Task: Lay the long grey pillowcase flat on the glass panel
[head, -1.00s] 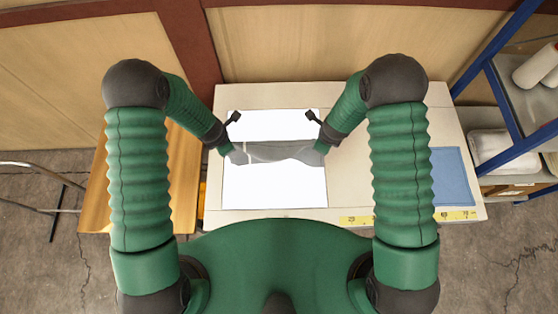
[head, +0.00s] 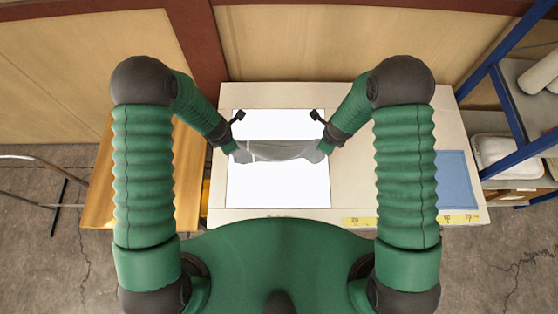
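The long grey pillowcase (head: 277,150) is stretched crosswise between my two grippers, over the bright white glass panel (head: 277,185) in the table. It sags slightly and looks partly see-through, with a pale stripe near its left end. My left gripper (head: 238,155) is at its left end and my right gripper (head: 316,155) at its right end. Both appear shut on the cloth, though the fingertips are small and partly hidden. I cannot tell whether the cloth touches the panel. Bare panel shows above and below it.
The pale table (head: 385,185) has free room right of the panel. A blue mat (head: 453,178) and a yellow measuring strip (head: 365,221) lie at its right and front. A wooden surface (head: 185,175) stands at left. A blue-framed shelf (head: 505,95) is at right.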

